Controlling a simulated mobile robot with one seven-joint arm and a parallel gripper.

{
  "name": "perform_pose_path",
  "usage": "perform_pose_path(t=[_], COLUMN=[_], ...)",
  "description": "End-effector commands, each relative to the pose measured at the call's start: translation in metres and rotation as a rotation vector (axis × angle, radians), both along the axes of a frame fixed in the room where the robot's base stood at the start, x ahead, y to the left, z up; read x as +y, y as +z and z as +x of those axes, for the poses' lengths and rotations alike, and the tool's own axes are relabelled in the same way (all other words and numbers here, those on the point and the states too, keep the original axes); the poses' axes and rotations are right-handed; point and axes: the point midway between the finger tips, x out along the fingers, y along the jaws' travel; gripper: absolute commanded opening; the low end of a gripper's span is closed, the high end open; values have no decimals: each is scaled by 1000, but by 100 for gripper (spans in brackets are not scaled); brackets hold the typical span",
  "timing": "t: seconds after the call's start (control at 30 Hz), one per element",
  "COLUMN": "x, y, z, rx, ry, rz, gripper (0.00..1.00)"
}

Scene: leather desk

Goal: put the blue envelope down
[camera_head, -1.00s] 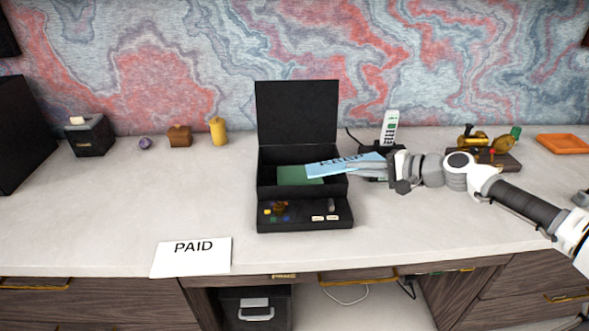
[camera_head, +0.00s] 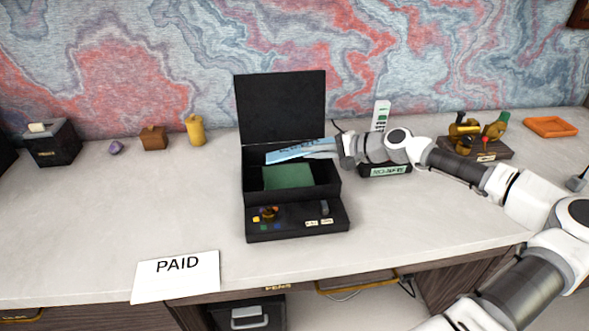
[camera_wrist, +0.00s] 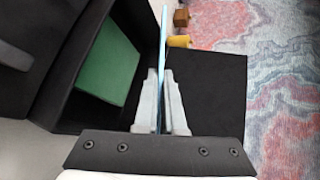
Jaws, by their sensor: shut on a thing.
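The blue envelope (camera_head: 297,152) is held over the back part of the open black box (camera_head: 335,190), near its raised lid. In the wrist view the envelope (camera_wrist: 163,45) is seen edge-on as a thin blue strip between the two fingers. My gripper (camera_head: 332,149) reaches in from the right and is shut on it; the fingers also show in the wrist view (camera_wrist: 160,105). A green sheet or envelope (camera_head: 288,176) lies inside the box. Whether the blue envelope touches the box is not clear.
A white PAID card (camera_head: 178,277) lies at the front left. A phone (camera_head: 381,115) on a dark base stands right of the box. Small ornaments and a yellow cylinder (camera_head: 195,130) stand at the back left. An orange tray (camera_head: 550,126) is far right. The desk's left middle is clear.

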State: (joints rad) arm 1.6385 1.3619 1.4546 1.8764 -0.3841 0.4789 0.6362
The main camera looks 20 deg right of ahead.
Motion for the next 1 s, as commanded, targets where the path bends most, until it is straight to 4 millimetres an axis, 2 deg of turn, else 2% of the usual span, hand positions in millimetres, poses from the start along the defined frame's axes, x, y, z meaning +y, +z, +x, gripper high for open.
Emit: perform_pose_path(t=[0.1,0.3,0.37,0.63,1.0], x=[14,23,24,24,24], y=[-17,-31,-33,-68,-73], z=[24,45,47,47,47], rx=[-1,-1,0,-1,-1], ry=[3,1,-1,-1,-1], rz=[2,1,1,3,0], gripper=[0,0,0,0,0])
